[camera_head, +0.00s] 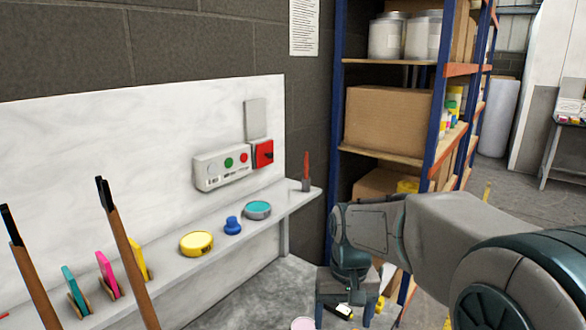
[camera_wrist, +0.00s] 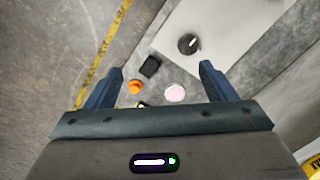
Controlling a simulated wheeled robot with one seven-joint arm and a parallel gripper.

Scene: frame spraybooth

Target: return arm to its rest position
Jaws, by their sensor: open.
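My arm (camera_head: 430,235) reaches in from the right side of the head view, bent at the elbow, with its wrist low in front of the shelving rack. My gripper (camera_wrist: 162,70) shows in the wrist view with its two blue fingers spread wide and nothing between them touching either finger. Its fingers are hard to make out in the head view. Below it, further off, lie a pink round item (camera_wrist: 175,93), an orange item (camera_wrist: 135,87) and a black block (camera_wrist: 150,67).
A blue-framed rack (camera_head: 432,130) with cardboard boxes stands behind my arm. A white ledge (camera_head: 278,192) on the left holds a yellow tin (camera_head: 196,243), a blue item (camera_head: 233,226) and a teal-topped tin (camera_head: 257,210). A control box (camera_head: 222,167) is above it. Floor at right looks clear.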

